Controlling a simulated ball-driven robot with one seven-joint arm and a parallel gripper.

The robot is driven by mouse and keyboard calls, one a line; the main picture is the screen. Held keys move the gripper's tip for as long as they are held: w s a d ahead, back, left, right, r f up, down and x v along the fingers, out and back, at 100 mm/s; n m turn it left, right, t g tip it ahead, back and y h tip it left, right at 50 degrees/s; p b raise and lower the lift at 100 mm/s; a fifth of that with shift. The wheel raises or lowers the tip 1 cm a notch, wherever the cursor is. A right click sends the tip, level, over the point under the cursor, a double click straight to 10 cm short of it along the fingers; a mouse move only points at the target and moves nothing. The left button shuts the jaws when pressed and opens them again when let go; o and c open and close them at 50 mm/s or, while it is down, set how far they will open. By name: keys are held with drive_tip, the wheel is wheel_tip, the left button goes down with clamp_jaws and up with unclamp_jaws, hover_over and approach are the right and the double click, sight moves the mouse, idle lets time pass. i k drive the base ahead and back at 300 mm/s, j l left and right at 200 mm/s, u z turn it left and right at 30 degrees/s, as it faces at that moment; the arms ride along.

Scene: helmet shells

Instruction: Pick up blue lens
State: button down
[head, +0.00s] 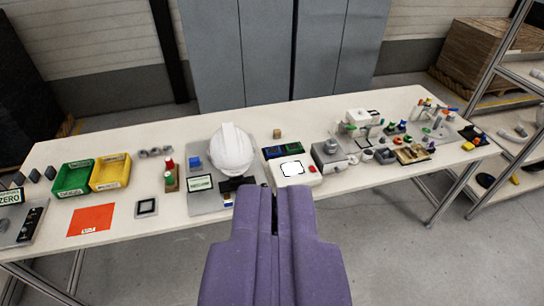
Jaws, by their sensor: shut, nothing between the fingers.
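My gripper (275,210) is purple, shut and empty. It points at the front edge of the table from the bottom centre of the head view. A small blue piece (195,162) lies on the grey plate (205,207), left of the white helmet shell (231,150). A dark blue tray-like item (274,152) sits right of the helmet, next to a green one (293,149). I cannot tell which blue thing is the lens; they are too small to make out.
The long white table (150,120) holds a green bin (73,178), a yellow bin (110,172), a red-orange sheet (91,220) and a white box (294,170). Small parts crowd its right end. Grey cabinets (285,50) stand behind; a metal shelf (515,75) stands right.

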sight(273, 151)
drive_tip(key=i+u, duration=0.1)
drive_tip(key=i, duration=0.45)
drive_tip(key=i+u, duration=0.15)
drive_tip(key=i, duration=0.4)
drive_tip(key=i+l+u, duration=0.1)
drive_tip(key=i, duration=0.45)
drive_tip(key=i+l+u, duration=0.15)
drive_tip(key=i, duration=0.4)
drive_tip(key=i+l+u, duration=0.1)
drive_tip(key=i, duration=0.45)
drive_tip(key=l, duration=0.1)
